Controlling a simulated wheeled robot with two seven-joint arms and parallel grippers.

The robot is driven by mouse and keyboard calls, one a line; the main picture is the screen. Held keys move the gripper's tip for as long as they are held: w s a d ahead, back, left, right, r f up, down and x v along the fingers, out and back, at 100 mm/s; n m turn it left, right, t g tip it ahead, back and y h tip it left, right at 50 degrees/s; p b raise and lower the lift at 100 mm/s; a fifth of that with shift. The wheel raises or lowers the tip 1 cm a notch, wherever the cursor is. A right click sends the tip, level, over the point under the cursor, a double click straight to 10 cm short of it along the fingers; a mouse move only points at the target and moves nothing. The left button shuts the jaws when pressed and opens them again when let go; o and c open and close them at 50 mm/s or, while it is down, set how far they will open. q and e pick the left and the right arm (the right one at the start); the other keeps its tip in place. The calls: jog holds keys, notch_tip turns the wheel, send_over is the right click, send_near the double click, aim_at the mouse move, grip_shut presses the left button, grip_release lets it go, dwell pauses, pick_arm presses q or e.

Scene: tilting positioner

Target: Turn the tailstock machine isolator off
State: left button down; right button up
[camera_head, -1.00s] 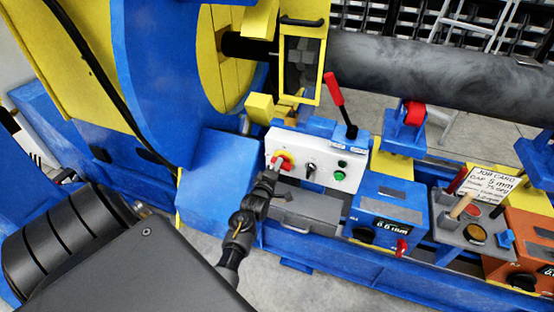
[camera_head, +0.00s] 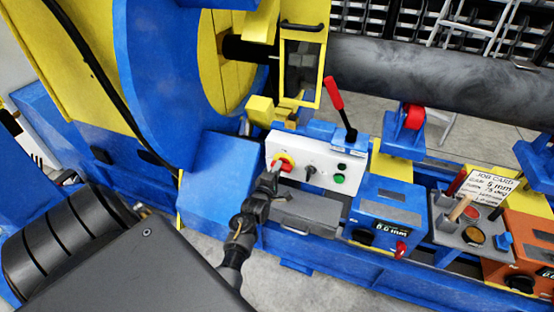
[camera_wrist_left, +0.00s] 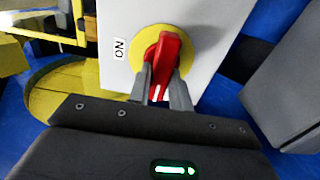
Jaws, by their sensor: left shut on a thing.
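The isolator (camera_head: 286,161) is a red handle on a yellow round plate, on the left of a white control panel (camera_head: 308,185). In the left wrist view the red handle (camera_wrist_left: 165,60) is nearly upright, slightly tilted, with an "ON" label (camera_wrist_left: 119,50) to the left of the yellow plate (camera_wrist_left: 190,50). My left gripper (camera_head: 275,166) is at the handle. In the left wrist view its two fingers (camera_wrist_left: 160,85) are closed on both sides of the red handle's lower part. My right gripper is not in view.
The panel also carries a black selector (camera_head: 310,171) and a green button (camera_head: 339,178). A red-topped lever (camera_head: 336,95) stands just behind it. A blue box (camera_head: 384,212) and a tool tray (camera_head: 468,232) sit to the right.

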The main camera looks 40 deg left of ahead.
pick_arm(q)
jog(key=c, duration=1.3)
grip_release()
jog(key=b+v, duration=0.1)
jog(key=v, duration=1)
jog(key=shift+w, duration=0.1)
